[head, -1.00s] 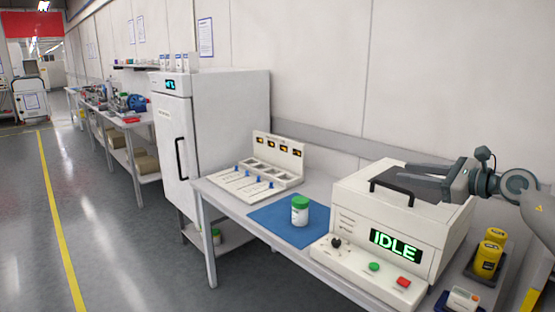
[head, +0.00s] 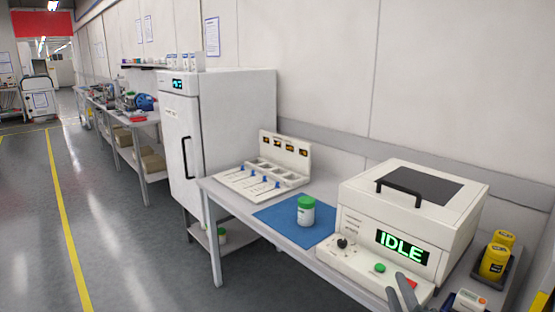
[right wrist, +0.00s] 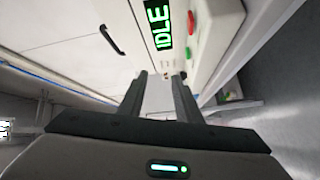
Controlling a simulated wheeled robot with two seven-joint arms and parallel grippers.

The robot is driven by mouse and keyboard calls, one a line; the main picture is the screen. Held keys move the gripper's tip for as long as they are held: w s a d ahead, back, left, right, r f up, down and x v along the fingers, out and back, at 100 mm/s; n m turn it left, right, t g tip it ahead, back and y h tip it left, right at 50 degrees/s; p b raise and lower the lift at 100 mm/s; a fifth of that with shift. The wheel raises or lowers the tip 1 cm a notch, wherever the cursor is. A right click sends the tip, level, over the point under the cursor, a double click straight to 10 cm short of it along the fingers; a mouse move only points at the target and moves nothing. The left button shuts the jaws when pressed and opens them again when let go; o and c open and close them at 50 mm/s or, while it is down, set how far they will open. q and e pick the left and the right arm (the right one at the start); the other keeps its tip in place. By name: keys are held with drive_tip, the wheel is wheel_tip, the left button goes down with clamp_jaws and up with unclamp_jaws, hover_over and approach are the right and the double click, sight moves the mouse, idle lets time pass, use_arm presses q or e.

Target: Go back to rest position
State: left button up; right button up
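My right gripper (head: 408,292) shows at the lower right of the head view, in front of the control panel of the white machine. Its two fingers are apart in the right wrist view (right wrist: 158,82), with nothing between them. The white machine (head: 440,205) has a dark lid with a black handle, and its display reads IDLE. It also shows in the right wrist view (right wrist: 205,40). My left gripper is not in view.
A white jar with a green lid (head: 306,211) stands on a blue mat (head: 275,226). A white slotted rack (head: 255,182) is behind it. Yellow containers (head: 493,262) stand in a dark tray at right. A white cabinet (head: 240,120) is at the back. The floor at left is clear.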

drive_tip(key=s+f+m+g+h, duration=0.1)
drive_tip(key=s+f+m+g, duration=0.6)
drive_tip(key=s+f, duration=0.85)
drive_tip(key=s+a+f+m+g+y, duration=0.1)
drive_tip(key=s+a+f+m+g, duration=0.25)
drive_tip(key=s, duration=0.75)
drive_tip(key=s+a+f+m+g+y, duration=0.1)
drive_tip(key=s+a+f+g, duration=0.4)
drive_tip(key=s, duration=0.7)
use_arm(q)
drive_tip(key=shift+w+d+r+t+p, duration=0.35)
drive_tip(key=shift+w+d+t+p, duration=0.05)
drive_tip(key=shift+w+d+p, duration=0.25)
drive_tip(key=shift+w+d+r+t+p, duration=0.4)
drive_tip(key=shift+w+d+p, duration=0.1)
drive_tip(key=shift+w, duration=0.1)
use_arm(e)
wheel_tip(320, 180, down, 32)
drive_tip(key=w+a+t+y, duration=0.1)
drive_tip(key=w+t, duration=0.1)
drive_tip(key=shift+a+f, duration=0.15)
drive_tip(key=shift+a, duration=0.1)
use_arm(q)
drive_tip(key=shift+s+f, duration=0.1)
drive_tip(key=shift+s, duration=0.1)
use_arm(e)
drive_tip(key=shift+t, duration=0.25)
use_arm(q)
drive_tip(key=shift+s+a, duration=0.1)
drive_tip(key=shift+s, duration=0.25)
